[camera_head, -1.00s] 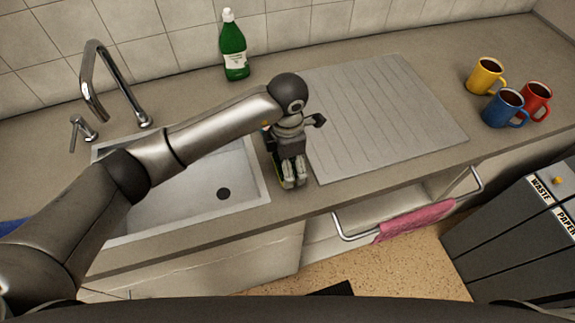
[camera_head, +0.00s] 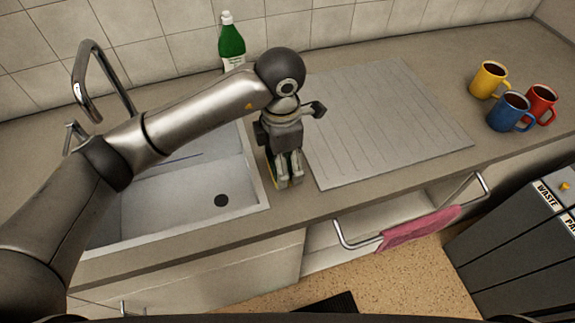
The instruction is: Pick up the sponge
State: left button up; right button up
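My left gripper (camera_head: 287,182) points down at the counter strip between the sink and the ribbed drainboard, its fingers close together. The sponge (camera_head: 271,171) shows only as a thin yellow and green sliver at the left side of the fingers. Most of it is hidden behind or between them. I cannot tell whether the fingers are shut on it or just beside it. My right gripper is not in view.
The sink (camera_head: 170,218) and tap (camera_head: 92,80) are at the left. A green bottle (camera_head: 232,45) stands by the wall, partly behind my arm. The drainboard (camera_head: 385,120) is bare. Yellow (camera_head: 488,79), blue (camera_head: 508,112) and red (camera_head: 541,103) mugs stand at the right.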

pick_arm(q)
jog(key=s+a+r+b, duration=0.1)
jog(key=s+a+r, duration=0.1)
jog(key=s, duration=0.3)
jog(key=s+a+r+b, duration=0.1)
jog(key=s+a+r, duration=0.1)
jog(key=s+r, duration=0.3)
jog(key=shift+s+a+b, duration=0.25)
jog(key=shift+a+b, duration=0.1)
jog(key=shift+a, duration=0.05)
